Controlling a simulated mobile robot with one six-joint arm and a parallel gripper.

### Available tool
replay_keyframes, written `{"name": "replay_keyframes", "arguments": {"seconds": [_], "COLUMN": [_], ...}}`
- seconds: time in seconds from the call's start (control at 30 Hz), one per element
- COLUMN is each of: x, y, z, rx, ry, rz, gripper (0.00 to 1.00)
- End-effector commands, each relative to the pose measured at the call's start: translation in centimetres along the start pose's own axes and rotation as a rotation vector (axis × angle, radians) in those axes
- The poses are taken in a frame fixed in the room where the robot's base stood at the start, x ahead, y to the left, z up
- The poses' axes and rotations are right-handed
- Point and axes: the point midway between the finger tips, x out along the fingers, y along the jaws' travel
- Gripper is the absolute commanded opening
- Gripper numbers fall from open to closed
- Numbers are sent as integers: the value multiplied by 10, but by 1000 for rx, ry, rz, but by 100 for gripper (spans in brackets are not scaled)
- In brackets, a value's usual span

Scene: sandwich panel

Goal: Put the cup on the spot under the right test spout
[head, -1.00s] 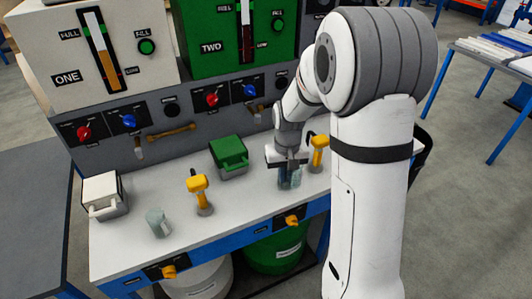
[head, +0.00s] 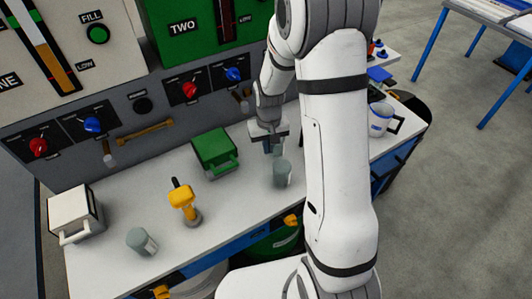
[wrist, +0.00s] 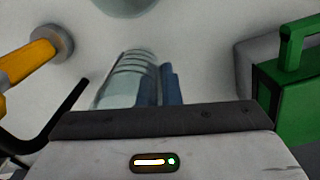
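A second cup (head: 141,242) stands at the front left.
The knob panel (head: 150,110) rises behind. A blue-and-white container (head: 380,118) is right of my arm.

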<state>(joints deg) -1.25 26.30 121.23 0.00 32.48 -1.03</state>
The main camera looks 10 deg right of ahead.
Motion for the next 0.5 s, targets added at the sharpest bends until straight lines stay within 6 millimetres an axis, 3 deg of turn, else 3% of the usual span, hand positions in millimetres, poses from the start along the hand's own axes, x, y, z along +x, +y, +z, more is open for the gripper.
{"name": "replay_keyframes", "arguments": {"seconds": [0.3,0.5], "x": [37,38], "y": [0,-1], "z": [1,0], "rx": [-1,-2], "ry": [-3,1], "rz": [0,0], "gripper": [0,0]}}
